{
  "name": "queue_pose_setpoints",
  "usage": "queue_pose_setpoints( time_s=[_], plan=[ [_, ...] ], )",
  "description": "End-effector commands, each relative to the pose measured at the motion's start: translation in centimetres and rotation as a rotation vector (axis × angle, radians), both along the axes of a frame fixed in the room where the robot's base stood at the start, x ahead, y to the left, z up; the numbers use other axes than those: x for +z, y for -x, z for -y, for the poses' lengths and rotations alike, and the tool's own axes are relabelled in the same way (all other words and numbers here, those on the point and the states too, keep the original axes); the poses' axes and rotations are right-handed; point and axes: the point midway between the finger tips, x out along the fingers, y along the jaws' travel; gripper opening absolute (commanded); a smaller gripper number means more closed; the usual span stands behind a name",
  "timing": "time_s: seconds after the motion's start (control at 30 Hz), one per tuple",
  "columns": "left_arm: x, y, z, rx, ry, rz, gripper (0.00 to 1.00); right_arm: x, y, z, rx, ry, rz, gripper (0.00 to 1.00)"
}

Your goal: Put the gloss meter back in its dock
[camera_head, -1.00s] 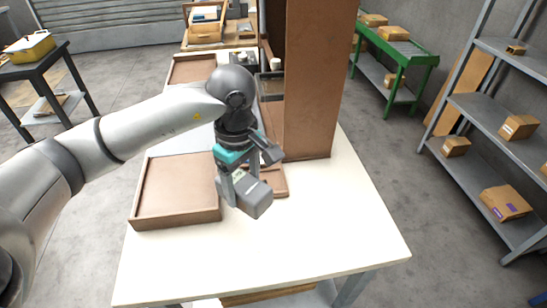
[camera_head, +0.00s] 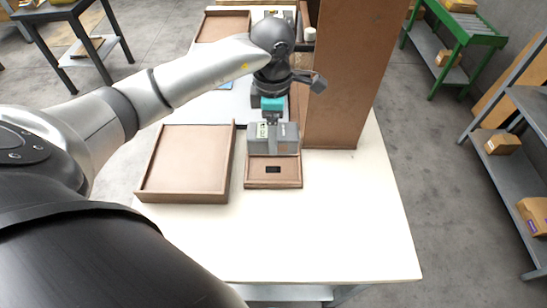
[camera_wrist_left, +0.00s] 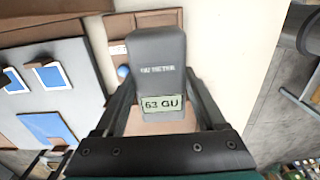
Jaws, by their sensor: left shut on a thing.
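The gloss meter (camera_head: 284,146) is a grey box with a small pale display, held at the back part of the brown dock tray in the head view. In the left wrist view, the gloss meter (camera_wrist_left: 158,62) shows its display reading "63 GU". My left gripper (camera_head: 271,124) is shut on it; its fingers flank the body in the wrist view. The dock (camera_head: 272,183) is a shallow brown wooden tray with a dark slot in its front part. The meter hides the dock's back part, and I cannot tell whether they touch. My right gripper is not in view.
A larger empty brown tray (camera_head: 187,165) lies just left of the dock. A tall brown panel (camera_head: 345,75) stands close behind and to the right. The front of the white table (camera_head: 310,235) is clear. A green bench (camera_head: 470,32) and grey shelves stand beyond.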

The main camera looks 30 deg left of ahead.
Motion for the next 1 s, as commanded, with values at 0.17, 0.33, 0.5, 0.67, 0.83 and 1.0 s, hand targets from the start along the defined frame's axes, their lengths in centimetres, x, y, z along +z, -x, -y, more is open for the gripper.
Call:
queue_pose_setpoints(
  time_s=[0.17, 0.33, 0.5, 0.67, 0.83, 1.0],
  plan=[
    [-3.9, 0.1, 0.0, 0.0, 0.001, -0.003, 0.19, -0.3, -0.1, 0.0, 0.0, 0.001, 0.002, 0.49],
    [-5.3, 0.0, 0.0, -0.001, 0.001, 0.001, 0.19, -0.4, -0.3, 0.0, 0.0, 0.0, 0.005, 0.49],
    [-7.0, 0.1, 0.0, -0.001, 0.0, -0.002, 0.19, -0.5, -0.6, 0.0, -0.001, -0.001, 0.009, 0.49],
    [-9.4, 0.0, 0.1, 0.0, 0.002, -0.001, 0.19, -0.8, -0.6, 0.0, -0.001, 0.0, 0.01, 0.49],
    [-9.6, -0.1, 0.0, -0.002, -0.001, 0.003, 0.19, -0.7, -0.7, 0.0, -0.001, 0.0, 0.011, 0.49],
    [-9.8, 0.0, 0.0, -0.002, -0.001, 0.003, 0.19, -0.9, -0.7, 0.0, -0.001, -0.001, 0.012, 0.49]
  ],
)
